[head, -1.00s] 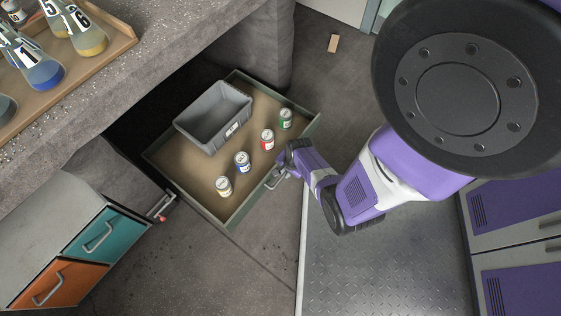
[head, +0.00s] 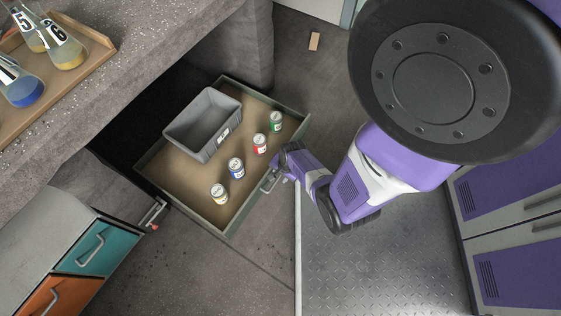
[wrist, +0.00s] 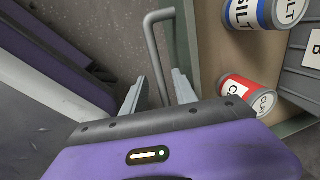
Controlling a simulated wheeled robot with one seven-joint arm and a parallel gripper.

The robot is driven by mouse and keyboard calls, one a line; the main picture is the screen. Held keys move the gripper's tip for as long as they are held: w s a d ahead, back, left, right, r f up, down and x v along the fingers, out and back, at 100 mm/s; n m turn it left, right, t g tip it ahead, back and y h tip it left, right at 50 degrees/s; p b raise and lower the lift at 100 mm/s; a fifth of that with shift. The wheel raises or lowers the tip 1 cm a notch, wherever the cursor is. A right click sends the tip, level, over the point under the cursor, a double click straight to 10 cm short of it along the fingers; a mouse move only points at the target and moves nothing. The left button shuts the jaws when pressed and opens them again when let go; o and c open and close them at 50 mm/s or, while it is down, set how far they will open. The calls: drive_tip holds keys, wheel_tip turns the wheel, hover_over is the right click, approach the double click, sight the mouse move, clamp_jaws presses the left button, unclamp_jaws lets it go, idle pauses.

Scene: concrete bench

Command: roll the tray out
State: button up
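The tray (head: 214,216) is a shallow green-edged pull-out with a tan floor, standing out from under the concrete bench. Its grey handle (head: 268,183) sits on the front edge. In the head view my gripper (head: 276,178) is at the handle, mostly hidden by my wrist. The tray carries a grey bin (head: 181,139) and a row of yellow, blue, red and green labelled cans (head: 236,168).
A cabinet with teal (head: 98,246) and orange drawers stands left of the tray. A red-tipped latch (head: 154,225) shows between them. Flasks in a wooden tray (head: 97,53) stand on the bench. A small block (head: 315,41) lies on the floor.

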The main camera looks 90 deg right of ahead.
drive_tip(key=shift+r, duration=0.1)
wheel_tip(320, 180, up, 7)
drive_tip(key=s+p, duration=0.1)
drive_tip(key=p, duration=0.3)
drive_tip(key=shift+s+a+r+p, duration=0.15)
drive_tip(key=shift+a+r+p, duration=0.05)
drive_tip(key=shift+a+p, duration=0.2)
